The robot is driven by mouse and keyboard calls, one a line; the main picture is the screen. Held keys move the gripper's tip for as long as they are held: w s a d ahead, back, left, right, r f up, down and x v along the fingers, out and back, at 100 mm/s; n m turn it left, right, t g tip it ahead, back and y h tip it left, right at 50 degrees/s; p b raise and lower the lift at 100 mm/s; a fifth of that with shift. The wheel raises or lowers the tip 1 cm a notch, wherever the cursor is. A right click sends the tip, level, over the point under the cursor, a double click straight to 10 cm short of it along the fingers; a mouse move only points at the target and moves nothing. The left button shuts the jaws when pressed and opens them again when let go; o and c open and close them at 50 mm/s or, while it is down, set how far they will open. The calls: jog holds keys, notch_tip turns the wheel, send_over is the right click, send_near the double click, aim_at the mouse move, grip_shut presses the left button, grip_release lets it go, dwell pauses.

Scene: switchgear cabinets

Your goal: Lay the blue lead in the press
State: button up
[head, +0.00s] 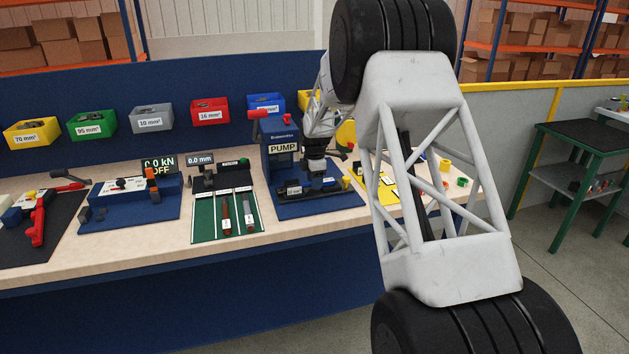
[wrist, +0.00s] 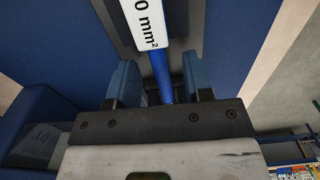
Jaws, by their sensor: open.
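In the wrist view, the blue lead (wrist: 161,74) runs between my gripper's two fingers (wrist: 158,80). A white tag (wrist: 146,22), whose readable part says "0 mm²", is on it. The fingers stand apart with a gap on each side of the lead. In the head view, my gripper (head: 319,172) is low over the blue base of the press (head: 322,207), in front of the block marked PUMP (head: 283,148). A dark part with a white label (head: 293,190) lies on this base. The lead's ends and its seating are hidden or too small to tell.
Left of the press is a green board (head: 207,222) with strips on it, then a blue fixture (head: 137,200) with a display and red-handled tools (head: 40,215). Coloured bins (head: 92,122) hang behind. My large arm link covers the bench's right part.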

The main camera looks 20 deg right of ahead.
jog(key=shift+r, duration=0.1)
jog(key=shift+r, duration=3.85)
